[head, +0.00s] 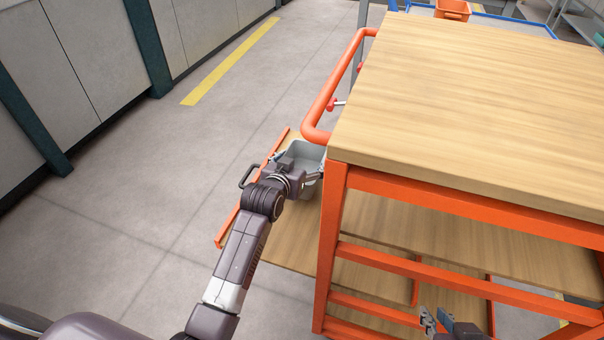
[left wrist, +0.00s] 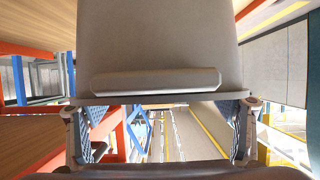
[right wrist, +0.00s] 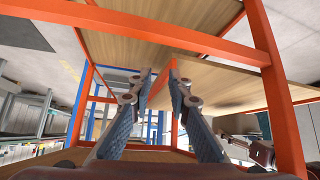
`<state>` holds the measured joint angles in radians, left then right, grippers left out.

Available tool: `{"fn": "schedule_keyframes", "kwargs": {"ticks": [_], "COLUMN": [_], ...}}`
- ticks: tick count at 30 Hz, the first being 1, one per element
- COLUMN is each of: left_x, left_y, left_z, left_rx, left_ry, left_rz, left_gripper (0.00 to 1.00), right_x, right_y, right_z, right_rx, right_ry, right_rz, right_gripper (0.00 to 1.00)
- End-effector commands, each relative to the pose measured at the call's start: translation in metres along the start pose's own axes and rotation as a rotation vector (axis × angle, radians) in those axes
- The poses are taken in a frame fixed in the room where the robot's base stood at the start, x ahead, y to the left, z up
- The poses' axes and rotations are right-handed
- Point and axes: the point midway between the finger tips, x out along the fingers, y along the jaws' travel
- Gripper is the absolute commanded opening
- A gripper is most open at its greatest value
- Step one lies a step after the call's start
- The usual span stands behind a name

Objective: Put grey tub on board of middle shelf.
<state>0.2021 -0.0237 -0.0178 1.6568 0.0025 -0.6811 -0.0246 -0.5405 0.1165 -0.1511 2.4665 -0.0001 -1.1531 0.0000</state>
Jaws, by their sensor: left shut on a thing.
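The grey tub (head: 308,152) is at the left side of the orange-framed cart, above a wooden board (head: 285,245) that sticks out there. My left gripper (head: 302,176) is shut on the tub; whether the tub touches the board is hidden. The tub (left wrist: 160,45) fills the upper middle of the left wrist view, between the fingers. Inside the cart, a wooden shelf board (head: 470,240) lies below the top.
The wooden cart top (head: 470,100) overhangs the shelves. An orange handle (head: 330,95) curves out behind the tub, and an orange post (head: 330,245) stands to its right. An orange bin (head: 453,10) is at the back. The floor at left is clear.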

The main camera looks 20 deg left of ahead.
Motion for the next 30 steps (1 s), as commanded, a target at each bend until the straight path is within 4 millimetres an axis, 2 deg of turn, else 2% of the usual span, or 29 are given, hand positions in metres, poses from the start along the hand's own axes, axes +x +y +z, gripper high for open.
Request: {"fn": "schedule_keyframes", "kwargs": {"ticks": [7, 12, 17, 29, 30], "left_x": [0.005, 0.011, 0.015, 0.016, 0.016], "left_y": [0.000, 0.000, 0.000, 0.000, 0.000], "left_z": [0.012, 0.027, 0.035, 0.038, 0.039], "left_rx": [0.000, 0.000, 0.000, 0.000, 0.000], "left_ry": [-0.001, -0.001, 0.001, 0.000, -0.001], "left_rz": [0.000, 0.000, 0.000, 0.000, 0.000], "left_gripper": [0.53, 0.53, 0.53, 0.53, 0.81], "right_x": [0.004, 0.004, 0.000, -0.001, -0.001], "right_y": [-0.003, -0.007, -0.010, -0.010, -0.011], "right_z": [-0.022, -0.057, -0.080, -0.086, -0.086], "right_rx": [-0.002, -0.003, -0.004, -0.004, -0.004], "right_ry": [0.094, 0.240, 0.336, 0.356, 0.358], "right_rz": [-0.005, -0.014, -0.020, -0.021, -0.021], "right_gripper": [0.17, 0.17, 0.17, 0.17, 0.17]}}
